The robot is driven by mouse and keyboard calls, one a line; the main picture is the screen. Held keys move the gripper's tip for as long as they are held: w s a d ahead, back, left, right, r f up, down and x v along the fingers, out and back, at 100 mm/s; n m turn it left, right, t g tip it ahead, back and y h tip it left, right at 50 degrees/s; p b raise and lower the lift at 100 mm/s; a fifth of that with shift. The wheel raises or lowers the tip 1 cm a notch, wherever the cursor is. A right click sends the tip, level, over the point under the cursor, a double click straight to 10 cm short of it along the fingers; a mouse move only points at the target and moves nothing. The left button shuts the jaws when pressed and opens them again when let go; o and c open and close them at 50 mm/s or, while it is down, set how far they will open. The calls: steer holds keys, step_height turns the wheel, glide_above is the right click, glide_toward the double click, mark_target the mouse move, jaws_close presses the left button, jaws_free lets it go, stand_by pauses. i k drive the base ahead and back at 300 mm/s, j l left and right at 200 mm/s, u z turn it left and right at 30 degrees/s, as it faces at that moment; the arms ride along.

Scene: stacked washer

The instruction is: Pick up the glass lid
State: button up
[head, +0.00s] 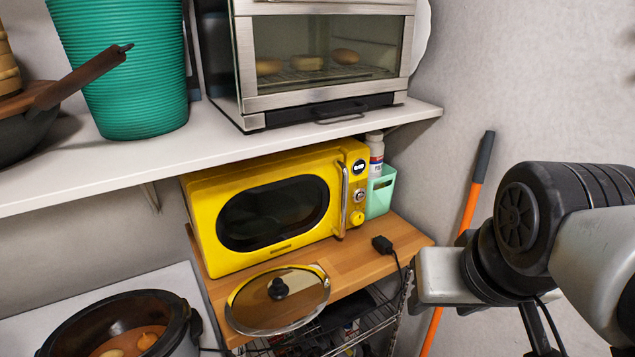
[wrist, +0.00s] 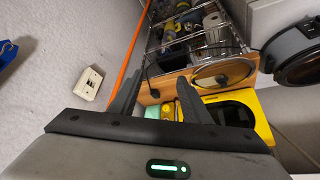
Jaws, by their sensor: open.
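The glass lid (head: 262,306) is round and see-through with a metal rim and a black knob (head: 278,288). It lies at the front of the wooden board, in front of the yellow microwave, and its near edge reaches past the board's edge. It also shows in the wrist view (wrist: 223,74), beyond my fingertips and to the right. My gripper (wrist: 158,85) is open and empty, with two dark fingers apart. In the head view my arm is at the right, away from the lid; the fingers cannot be made out there.
The yellow microwave (head: 262,205) stands behind the lid. A slow cooker (head: 120,330) is to the left. A black plug (head: 382,244) and cord lie on the board to the right. A white shelf (head: 240,140) with a toaster oven (head: 325,55) hangs above. A wire rack (head: 335,330) is below.

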mark_target(280, 300)
steer(key=k, duration=0.3)
steer(key=j+u, duration=0.1)
steer(key=u, duration=0.4)
steer(key=j+u, duration=0.15)
steer(key=u, duration=0.3)
steer(key=j+u, duration=0.1)
steer(key=u, duration=0.4)
steer(key=l+u, duration=0.55)
steer(key=j+z, duration=0.15)
steer(key=z, duration=0.3)
steer(key=j+z, duration=0.2)
steer(key=z, duration=0.25)
steer(key=j+z, duration=0.15)
steer(key=z, duration=0.3)
steer(key=j+u, duration=0.2)
steer(key=u, duration=0.2)
steer(key=k, duration=0.05)
